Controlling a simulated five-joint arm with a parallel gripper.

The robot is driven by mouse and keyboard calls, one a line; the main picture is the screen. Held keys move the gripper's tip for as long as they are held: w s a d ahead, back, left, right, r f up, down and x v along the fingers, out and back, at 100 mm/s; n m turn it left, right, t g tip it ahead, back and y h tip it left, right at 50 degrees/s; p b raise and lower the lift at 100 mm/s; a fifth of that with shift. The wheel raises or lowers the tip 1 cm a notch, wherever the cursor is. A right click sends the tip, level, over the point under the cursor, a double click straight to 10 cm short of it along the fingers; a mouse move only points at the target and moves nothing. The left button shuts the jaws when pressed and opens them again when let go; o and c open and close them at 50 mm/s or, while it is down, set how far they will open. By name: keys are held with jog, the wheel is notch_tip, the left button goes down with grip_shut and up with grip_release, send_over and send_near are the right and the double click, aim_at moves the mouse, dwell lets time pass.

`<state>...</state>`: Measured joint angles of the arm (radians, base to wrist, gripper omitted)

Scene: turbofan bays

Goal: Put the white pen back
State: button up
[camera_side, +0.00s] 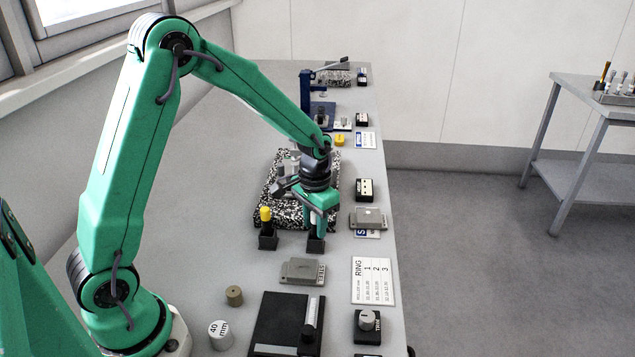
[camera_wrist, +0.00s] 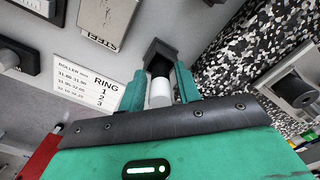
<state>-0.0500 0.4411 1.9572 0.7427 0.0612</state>
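The white pen (camera_wrist: 160,93) shows in the wrist view as a short white cylinder between my gripper's two green fingers. Its far end meets a black square holder (camera_wrist: 160,52); how deep it sits is hidden. My gripper (camera_wrist: 160,85) has a finger on each side of the pen, close to it; whether they press on it I cannot tell. In the side view my gripper (camera_side: 317,228) points down, low over the right black holder (camera_side: 316,245), and hides the pen. To its left, a yellow-topped pen (camera_side: 265,214) stands upright in another black holder (camera_side: 268,242).
A speckled black-and-white slab (camera_side: 275,217) lies behind the holders. In front are a grey STEEL block (camera_side: 302,271), a RING card (camera_side: 373,281) and a black plate (camera_side: 278,325). A grey block (camera_side: 368,217) is to the right. The bench's left side is mostly clear.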

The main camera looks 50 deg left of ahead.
jog(key=shift+o, duration=0.4)
jog(key=shift+r, duration=0.15)
notch_tip(320, 180, up, 12)
jog(key=shift+f, duration=0.15)
jog(key=shift+r, duration=0.2)
jog(key=shift+s+r, duration=0.1)
dwell(0.6)
jog(key=s+d+r+t, duration=0.1)
jog(key=s+r+t, duration=0.1)
jog(key=s, duration=0.8)
jog(key=s+d+r+t, duration=0.1)
jog(key=s+r+t, duration=0.2)
jog(key=s, duration=0.6)
notch_tip(320, 180, up, 2)
jog(key=shift+s+t, duration=0.3)
jog(key=shift+s, duration=0.05)
